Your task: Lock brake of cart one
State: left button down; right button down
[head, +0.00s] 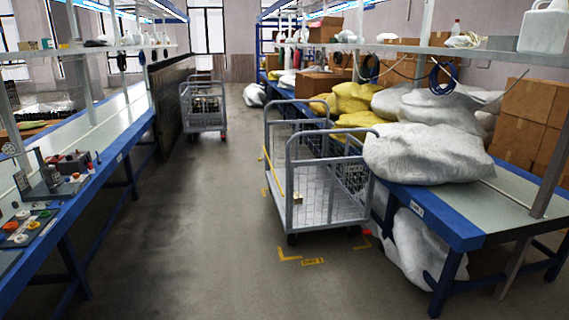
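A grey wire-mesh cart (312,205) stands on the floor at the middle right, beside the right-hand table. A yellow floor label (313,262) lies in front of it, its text too small to read surely. A small red part (367,232) shows low at the cart's near right corner; I cannot tell whether it is a brake pedal or how it is set. Another mesh cart (203,108) stands farther back at the left, with items inside and a red spot at its near wheel. Neither of my grippers is in view.
A blue-edged table (470,222) with white and yellow sacks runs along the right; a white sack (415,250) sits under it. A workbench (100,140) with small parts runs along the left. The grey aisle floor (200,230) between is clear.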

aim_at(367, 232)
jog(key=i+z, duration=0.15)
jog(key=i, duration=0.3)
jog(key=i+z, duration=0.15)
jog(key=i, duration=0.3)
jog(key=i+j+z, duration=0.15)
jog(key=i, duration=0.3)
jog(key=i+j+z, duration=0.15)
jog(key=i, duration=0.3)
jog(key=i+j+z, duration=0.15)
jog(key=i, duration=0.3)
jog(key=i+j+z, duration=0.2)
jog(key=i, duration=0.4)
jog(key=i+j+z, duration=0.15)
jog(key=i, duration=0.4)
jog(key=i+j+z, duration=0.2)
jog(key=i+j, duration=0.2)
jog(key=i, duration=0.15)
jog(key=i+j+z, duration=0.2)
jog(key=i+j, duration=0.2)
jog(key=i, duration=0.15)
